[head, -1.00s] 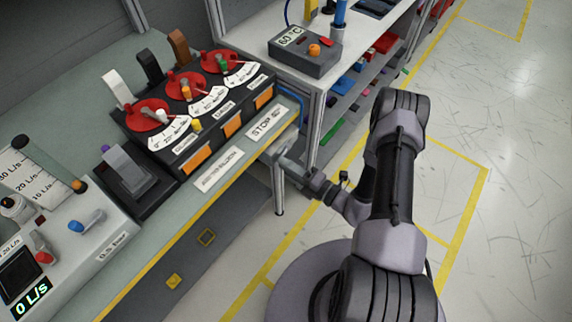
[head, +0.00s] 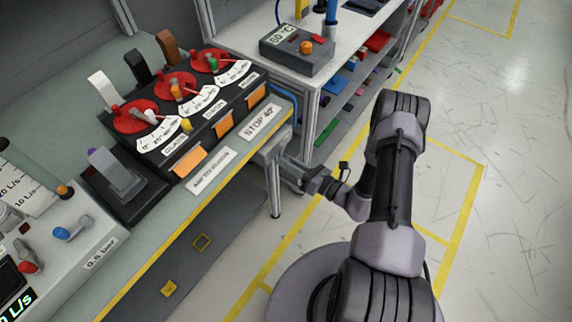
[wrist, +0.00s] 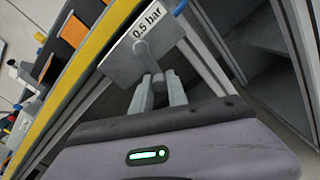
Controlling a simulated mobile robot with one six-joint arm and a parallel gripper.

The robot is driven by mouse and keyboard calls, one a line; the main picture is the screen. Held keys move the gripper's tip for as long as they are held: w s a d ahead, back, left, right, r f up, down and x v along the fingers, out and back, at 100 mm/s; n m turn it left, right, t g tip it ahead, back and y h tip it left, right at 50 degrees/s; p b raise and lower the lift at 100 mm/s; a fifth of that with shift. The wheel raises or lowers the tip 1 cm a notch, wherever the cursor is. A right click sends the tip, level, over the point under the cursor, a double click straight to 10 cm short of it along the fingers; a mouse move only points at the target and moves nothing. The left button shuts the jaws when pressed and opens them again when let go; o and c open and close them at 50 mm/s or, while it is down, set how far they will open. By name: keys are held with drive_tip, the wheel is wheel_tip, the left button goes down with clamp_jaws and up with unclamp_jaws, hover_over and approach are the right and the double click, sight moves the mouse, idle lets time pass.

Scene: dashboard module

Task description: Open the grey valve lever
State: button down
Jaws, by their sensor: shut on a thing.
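The grey valve lever (wrist: 143,50) is on a grey plate (wrist: 120,68) labelled "0.5 bar" in the wrist view. My gripper (wrist: 155,82) is shut on the lever's near end, with the fingers close together. In the head view my gripper (head: 287,166) is at the right end of the bench, by a grey plate (head: 264,150) under the edge. The lever itself is too small and covered to make out there.
The bench's yellow front edge (head: 148,262) runs beside my arm. On the bench stands a black control box (head: 205,115) with red dials. A white shelf unit (head: 350,60) with a grey box (head: 297,50) stands behind. Open floor lies to the right (head: 510,190).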

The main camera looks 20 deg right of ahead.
drive_tip(key=shift+w+d+n, duration=0.35)
drive_tip(key=shift+d+n, duration=0.15)
drive_tip(key=shift+n, duration=0.6)
drive_tip(key=shift+w, duration=0.1)
drive_tip(key=c, duration=1.3)
unclamp_jaws()
drive_tip(key=p+v, duration=0.3)
drive_tip(key=v, duration=1.4)
drive_tip(key=shift+s, duration=0.25)
drive_tip(key=shift+d, duration=0.15)
